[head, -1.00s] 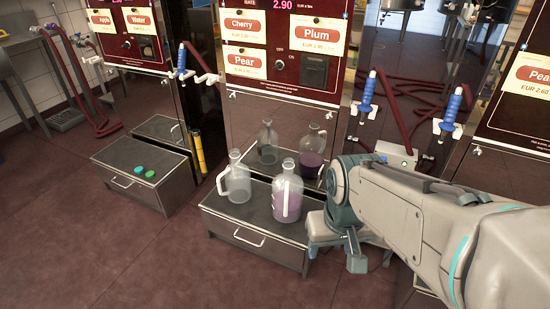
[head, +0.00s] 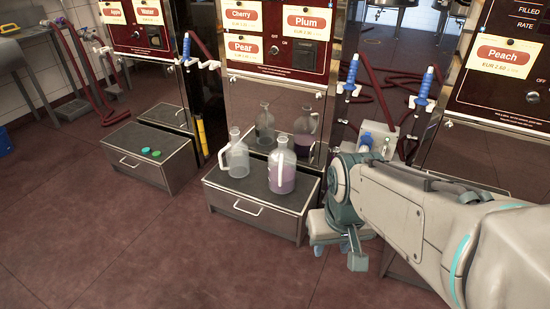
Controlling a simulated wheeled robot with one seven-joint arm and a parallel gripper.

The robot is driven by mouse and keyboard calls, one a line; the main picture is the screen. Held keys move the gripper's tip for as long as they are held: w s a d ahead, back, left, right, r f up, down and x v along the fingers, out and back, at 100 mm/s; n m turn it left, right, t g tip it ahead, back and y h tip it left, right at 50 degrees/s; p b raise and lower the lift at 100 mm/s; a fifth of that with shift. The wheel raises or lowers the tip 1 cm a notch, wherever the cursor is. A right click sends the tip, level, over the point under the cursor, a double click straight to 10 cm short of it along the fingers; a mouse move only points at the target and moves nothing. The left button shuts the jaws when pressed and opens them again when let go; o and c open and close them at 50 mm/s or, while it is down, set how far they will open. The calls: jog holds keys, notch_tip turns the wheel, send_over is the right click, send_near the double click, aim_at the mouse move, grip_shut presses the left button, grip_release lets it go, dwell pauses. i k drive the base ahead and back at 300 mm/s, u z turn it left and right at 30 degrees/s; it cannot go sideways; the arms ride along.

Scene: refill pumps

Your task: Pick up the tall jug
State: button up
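Two clear jugs stand upright on the dark top of a low drawer unit. The left jug (head: 236,160) looks empty or nearly so, with its handle on its left. The right jug (head: 282,172) holds purple liquid and looks a little larger in the picture. I cannot tell for sure which is the tall one. Paler jug shapes behind them look like reflections in the shiny panel. My gripper (head: 338,257) is right of the drawer unit, low and apart from both jugs. Its fingers look spread, with nothing between them.
The drawer unit (head: 254,217) stands before the pump labelled Cherry, Plum and Pear. Another drawer unit (head: 150,163) with two green caps stands to the left. Blue nozzles (head: 424,88) with red hoses hang at right. The floor (head: 120,255) in front is clear.

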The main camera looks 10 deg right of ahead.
aim_at(282, 160)
jog(key=z, duration=0.05)
jog(key=k, duration=0.55)
jog(key=u, duration=0.9)
jog(key=i, duration=2.05)
jog(key=z, duration=1.3)
jog(key=i, duration=0.5)
jog(key=z, duration=0.6)
